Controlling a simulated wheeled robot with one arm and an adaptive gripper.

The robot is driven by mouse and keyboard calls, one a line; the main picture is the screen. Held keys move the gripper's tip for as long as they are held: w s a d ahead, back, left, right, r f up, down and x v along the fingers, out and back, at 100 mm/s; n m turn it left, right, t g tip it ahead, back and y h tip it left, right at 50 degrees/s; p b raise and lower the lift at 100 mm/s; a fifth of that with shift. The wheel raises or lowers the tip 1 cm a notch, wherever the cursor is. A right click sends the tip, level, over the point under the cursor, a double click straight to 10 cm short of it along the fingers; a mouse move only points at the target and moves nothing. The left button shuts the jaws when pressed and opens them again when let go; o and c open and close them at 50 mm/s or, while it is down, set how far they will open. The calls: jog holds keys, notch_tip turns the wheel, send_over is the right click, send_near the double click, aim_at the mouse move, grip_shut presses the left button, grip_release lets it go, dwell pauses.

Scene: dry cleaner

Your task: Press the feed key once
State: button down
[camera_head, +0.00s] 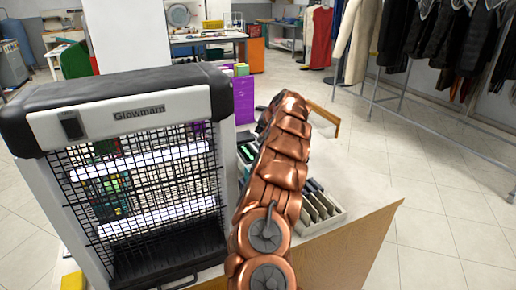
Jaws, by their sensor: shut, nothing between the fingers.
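My copper-coloured segmented arm rises through the middle of the view and bends over the counter. My gripper is not to be seen; the far end of the arm is hidden behind its own links. A small dark device with a lit green patch (246,152) shows partly at the arm's left edge. Much of it is hidden by the arm and by the heater. I cannot make out a feed key on it or anywhere else in view.
A black and white heater (130,112) marked Glowmarn, with a wire grille, stands close on the left. A slotted tray (322,212) lies right of my arm on the wooden counter (350,245). A clothes rail (440,122) stands at right beyond clear tiled floor.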

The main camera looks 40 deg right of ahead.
aim_at(256, 143)
jog(key=shift+f+b, duration=0.8)
jog(key=shift+f, duration=0.95)
jog(key=shift+f, duration=0.1)
jog(key=shift+f+b, duration=0.3)
jog(key=shift+b, duration=0.05)
jog(key=shift+f, duration=0.35)
dwell(0.9)
jog(key=shift+r, duration=0.8)
jog(key=shift+r, duration=0.1)
jog(key=shift+r+p, duration=1.15)
jog(key=shift+r, duration=1.2)
jog(key=shift+a, duration=0.1)
